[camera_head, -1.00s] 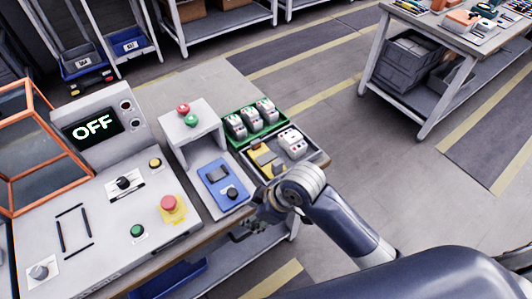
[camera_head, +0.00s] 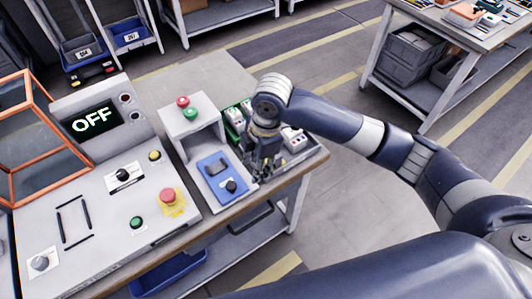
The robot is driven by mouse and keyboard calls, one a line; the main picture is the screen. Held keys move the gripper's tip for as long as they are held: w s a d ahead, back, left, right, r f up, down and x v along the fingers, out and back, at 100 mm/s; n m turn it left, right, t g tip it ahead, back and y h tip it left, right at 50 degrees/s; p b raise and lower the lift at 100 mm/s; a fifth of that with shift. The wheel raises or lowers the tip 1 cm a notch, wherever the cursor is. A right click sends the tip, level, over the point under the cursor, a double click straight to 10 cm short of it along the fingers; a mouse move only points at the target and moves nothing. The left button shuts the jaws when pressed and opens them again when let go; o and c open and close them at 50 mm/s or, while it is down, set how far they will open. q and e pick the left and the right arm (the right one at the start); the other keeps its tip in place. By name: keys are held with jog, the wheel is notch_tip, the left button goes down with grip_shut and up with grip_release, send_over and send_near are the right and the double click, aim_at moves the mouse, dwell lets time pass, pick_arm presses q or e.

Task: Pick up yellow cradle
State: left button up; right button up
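My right gripper (camera_head: 263,170) points down over the tray at the right end of the bench, with its wrist above it. It stands where the yellow cradle showed a second ago. The cradle is now hidden behind the gripper, so I cannot tell whether the fingers touch it, or whether they are open or shut. My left gripper is not in view.
A green holder with white-and-grey parts (camera_head: 236,117) sits behind the gripper, partly covered. A white part (camera_head: 293,138) lies to its right. A blue panel (camera_head: 222,178) is close on the left, below a grey stand (camera_head: 190,117). A control console (camera_head: 100,200) fills the left.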

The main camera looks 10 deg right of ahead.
jog(key=n+h, duration=0.1)
jog(key=h, duration=0.1)
send_near(276, 158)
jog(key=shift+w+a+f+g, duration=0.1)
jog(key=shift+w+f+g, duration=0.05)
jog(key=shift+w+g, duration=0.15)
notch_tip(276, 158, down, 5)
jog(key=shift+f+p, duration=0.1)
jog(key=shift+p, duration=0.35)
jog(key=f, duration=0.1)
jog(key=f+p, duration=0.1)
jog(key=f, duration=0.3)
jog(key=shift+w+d+p, duration=0.2)
jog(key=shift+d+p, duration=0.1)
jog(key=shift+d, duration=0.1)
jog(key=shift+f, duration=0.25)
jog(key=shift+r, duration=0.1)
grip_shut()
